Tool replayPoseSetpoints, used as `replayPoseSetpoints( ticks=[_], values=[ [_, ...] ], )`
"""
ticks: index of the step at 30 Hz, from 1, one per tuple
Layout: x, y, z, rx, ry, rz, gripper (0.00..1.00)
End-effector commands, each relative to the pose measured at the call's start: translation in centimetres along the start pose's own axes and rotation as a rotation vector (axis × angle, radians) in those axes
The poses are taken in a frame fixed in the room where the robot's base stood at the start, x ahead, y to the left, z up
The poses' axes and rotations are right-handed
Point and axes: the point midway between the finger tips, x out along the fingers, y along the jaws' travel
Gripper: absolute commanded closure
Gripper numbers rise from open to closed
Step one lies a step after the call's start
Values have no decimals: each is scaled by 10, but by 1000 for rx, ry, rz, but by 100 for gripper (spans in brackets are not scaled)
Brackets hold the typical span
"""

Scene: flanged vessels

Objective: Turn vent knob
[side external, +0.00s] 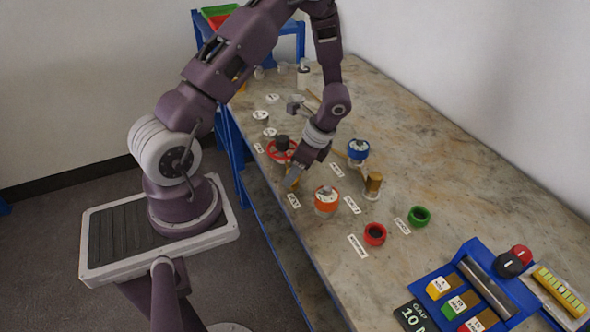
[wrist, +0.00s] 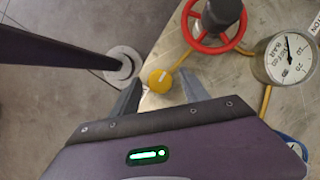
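The small round yellow knob (wrist: 160,80), with a pale line across its face, shows in the wrist view just beyond and between my fingertips. I take it to be the vent knob; no label on it is readable. My gripper (wrist: 160,88) is open, with a finger on each side of the knob's near edge. I cannot tell whether either finger touches it. In the side external view my gripper (side external: 291,181) points down at the table's near edge, below the red handwheel (side external: 274,156). The knob is mostly hidden by my fingers there.
The red handwheel (wrist: 218,45) and a round pressure gauge (wrist: 290,58) stand close beside the knob. Red (side external: 375,234) and green rings (side external: 419,215) lie on the table. A blue tray (side external: 453,270) is farther right.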

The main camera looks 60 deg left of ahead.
Motion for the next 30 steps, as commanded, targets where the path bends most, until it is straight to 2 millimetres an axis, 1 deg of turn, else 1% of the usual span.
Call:
replayPoseSetpoints(
  ticks=[8, 11, 15, 19, 22, 29, 30],
  values=[
    [-2, 0, 0, -2, 0, 0, 47],
    [-18, -1, 0, -3, 2, -3, 47],
    [-48, -1, 0, -3, 3, -4, 47],
    [-66, 0, 0, -1, 1, -2, 47],
    [-71, 0, 0, -1, 1, -1, 47],
    [-72, 0, 0, -2, 1, -1, 47],
    [-76, 1, 1, -12, 5, -6, 47]
  ],
)
